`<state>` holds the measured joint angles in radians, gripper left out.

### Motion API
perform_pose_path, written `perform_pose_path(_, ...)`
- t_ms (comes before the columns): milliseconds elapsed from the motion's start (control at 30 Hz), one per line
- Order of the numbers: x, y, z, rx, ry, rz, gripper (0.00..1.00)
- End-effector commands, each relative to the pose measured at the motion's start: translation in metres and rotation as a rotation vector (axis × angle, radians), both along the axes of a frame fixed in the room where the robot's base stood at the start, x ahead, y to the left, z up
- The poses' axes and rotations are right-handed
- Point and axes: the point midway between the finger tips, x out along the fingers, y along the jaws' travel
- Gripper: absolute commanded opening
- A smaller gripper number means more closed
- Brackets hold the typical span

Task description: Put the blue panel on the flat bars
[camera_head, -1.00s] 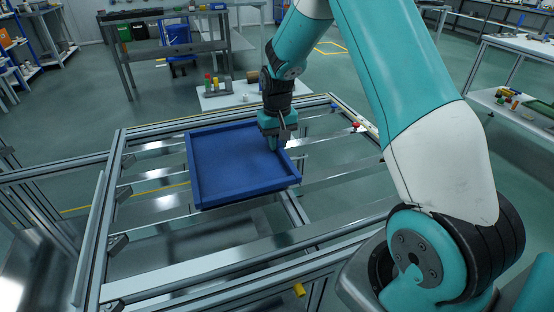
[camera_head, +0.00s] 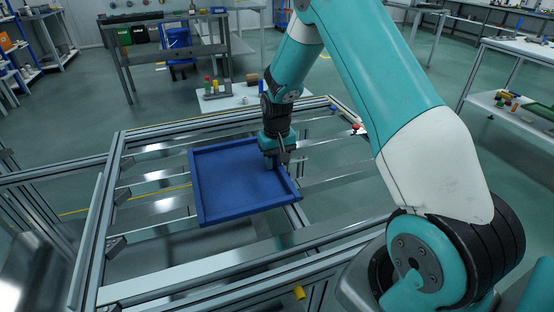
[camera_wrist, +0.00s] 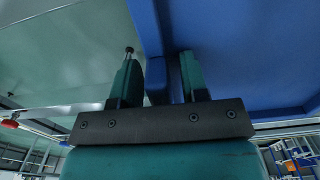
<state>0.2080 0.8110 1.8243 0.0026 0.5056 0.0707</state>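The blue panel (camera_head: 238,180), a shallow tray shape with a raised rim, lies roughly level over the middle of the frame in the head view. My gripper (camera_head: 270,166) is at its right rim. In the wrist view, the rim of the panel (camera_wrist: 235,55) runs between the two fingers of my gripper (camera_wrist: 157,80), which are closed on it. The silver flat bars (camera_head: 338,172) cross the frame and show on both sides of the panel. Their middle parts are hidden under it. I cannot tell whether the panel touches the bars.
The metal frame (camera_head: 110,205) surrounds the bars. A red knob (camera_head: 357,127) sits at its far right and a yellow-orange piece (camera_head: 299,292) at the near side. A small table (camera_head: 222,98) with coloured parts stands behind. Bare bars lie right of the panel.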

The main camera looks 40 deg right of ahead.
Motion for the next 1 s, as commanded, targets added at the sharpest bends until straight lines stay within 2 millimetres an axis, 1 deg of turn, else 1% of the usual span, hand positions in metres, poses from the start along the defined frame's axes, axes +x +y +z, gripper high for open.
perform_pose_path(267, 0.000, 0.000, 0.001, 0.000, 0.000, 0.000, 0.43)
perform_pose_path(367, 0.000, 0.000, 0.008, 0.000, -0.001, 0.000, 0.43)
perform_pose_path(467, 0.001, 0.000, 0.023, -0.001, -0.004, 0.000, 0.43)
perform_pose_path(700, 0.001, 0.000, 0.077, -0.001, -0.005, 0.000, 0.43)
perform_pose_path(800, 0.001, 0.000, 0.096, -0.001, -0.004, 0.000, 0.43)
perform_pose_path(900, 0.000, 0.000, 0.110, -0.001, -0.002, 0.000, 0.43)
perform_pose_path(1000, 0.000, 0.001, 0.119, 0.000, 0.000, 0.001, 0.43)
